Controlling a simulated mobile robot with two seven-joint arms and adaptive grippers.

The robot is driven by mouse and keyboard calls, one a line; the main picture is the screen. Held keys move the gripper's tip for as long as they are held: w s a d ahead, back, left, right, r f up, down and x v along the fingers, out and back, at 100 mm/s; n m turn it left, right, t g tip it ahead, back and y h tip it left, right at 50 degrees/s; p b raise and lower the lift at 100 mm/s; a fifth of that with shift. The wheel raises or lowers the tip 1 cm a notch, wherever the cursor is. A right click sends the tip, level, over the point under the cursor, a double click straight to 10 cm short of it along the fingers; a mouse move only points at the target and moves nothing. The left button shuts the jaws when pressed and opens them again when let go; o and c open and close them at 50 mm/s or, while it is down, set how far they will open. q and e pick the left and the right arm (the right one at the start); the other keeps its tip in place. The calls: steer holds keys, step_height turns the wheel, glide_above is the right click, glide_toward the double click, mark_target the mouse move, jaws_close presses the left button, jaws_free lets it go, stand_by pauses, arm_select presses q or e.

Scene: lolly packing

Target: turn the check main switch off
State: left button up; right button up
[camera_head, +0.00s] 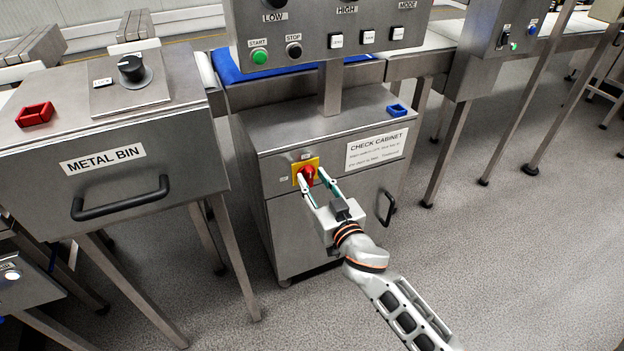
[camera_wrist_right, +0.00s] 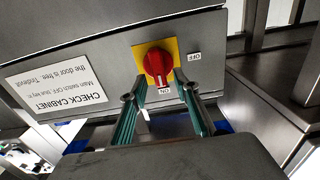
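The main switch is a red rotary knob (camera_head: 308,173) on a yellow plate (camera_head: 313,162), on the front of the steel check cabinet (camera_head: 285,222). In the upside-down right wrist view, the knob (camera_wrist_right: 158,66) has its white mark toward the ON label (camera_wrist_right: 164,91); the OFF label (camera_wrist_right: 195,57) is at its side. My right gripper (camera_head: 316,180) is at the knob with its fingers apart. In the wrist view, the right gripper (camera_wrist_right: 154,88) has a finger on each side of the knob's near part; I cannot tell whether they touch it. My left gripper is not in view.
A sign (camera_head: 376,149) and a black door handle (camera_head: 386,208) are right of the switch. A blue piece (camera_head: 396,111) lies on the cabinet top. The control panel (camera_head: 330,30) stands above. The metal bin (camera_head: 118,195), with a red piece (camera_head: 35,114) on top, is left.

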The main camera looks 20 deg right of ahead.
steer(key=shift+w, duration=0.4)
jaws_close()
